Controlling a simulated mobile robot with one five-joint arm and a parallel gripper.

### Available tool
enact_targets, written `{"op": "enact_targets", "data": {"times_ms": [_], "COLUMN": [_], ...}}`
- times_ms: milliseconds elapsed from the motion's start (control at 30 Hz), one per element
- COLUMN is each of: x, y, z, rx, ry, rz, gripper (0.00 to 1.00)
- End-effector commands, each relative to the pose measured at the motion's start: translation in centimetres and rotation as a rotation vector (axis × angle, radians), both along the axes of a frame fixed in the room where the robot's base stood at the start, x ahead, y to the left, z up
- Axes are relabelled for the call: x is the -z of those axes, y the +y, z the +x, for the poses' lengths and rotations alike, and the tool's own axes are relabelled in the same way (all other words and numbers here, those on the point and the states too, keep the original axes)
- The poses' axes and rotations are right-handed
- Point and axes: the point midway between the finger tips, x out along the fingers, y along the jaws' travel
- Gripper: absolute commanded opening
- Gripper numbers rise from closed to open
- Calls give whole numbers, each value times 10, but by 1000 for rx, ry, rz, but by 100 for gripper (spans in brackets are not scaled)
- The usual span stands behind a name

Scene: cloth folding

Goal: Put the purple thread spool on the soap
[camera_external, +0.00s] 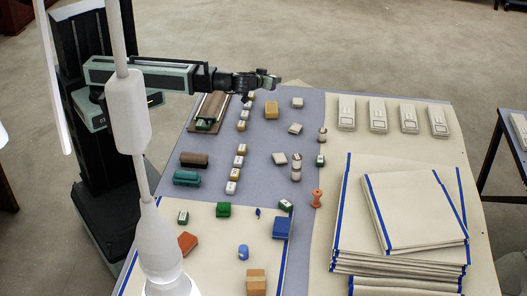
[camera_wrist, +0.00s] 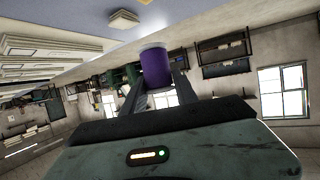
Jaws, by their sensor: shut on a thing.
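The purple thread spool (camera_wrist: 155,68) is between the two fingers of my gripper (camera_wrist: 157,92) in the wrist view. My gripper (camera_external: 272,79) is shut on it, held in the air above the far part of the table in the external view. The spool is too small to make out there. Several pale blocks lie on the grey-blue cloth, one (camera_external: 297,102) near below my gripper, another (camera_external: 295,128) and another (camera_external: 279,158) nearer the camera. I cannot tell which is the soap. A pale block (camera_wrist: 124,19) also shows in the wrist view, apart from the spool.
A row of small blocks (camera_external: 241,149) runs down the cloth at left. A tan block (camera_external: 271,110) lies at the far side. An orange spool (camera_external: 317,198) stands near the middle. Folded cloths (camera_external: 414,211) are stacked at right. Pale packages (camera_external: 377,115) line the far right.

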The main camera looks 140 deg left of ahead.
Motion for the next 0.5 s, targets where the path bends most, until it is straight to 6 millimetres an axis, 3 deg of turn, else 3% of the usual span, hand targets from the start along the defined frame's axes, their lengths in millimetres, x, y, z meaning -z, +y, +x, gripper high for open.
{"op": "enact_targets", "data": {"times_ms": [133, 333, 500], "x": [10, 44, 45], "y": [0, 0, 0], "z": [0, 0, 0], "rx": [1, 1, 2], "ry": [1, 0, 0], "rz": [0, -1, -1], "gripper": [0, 0, 0]}}
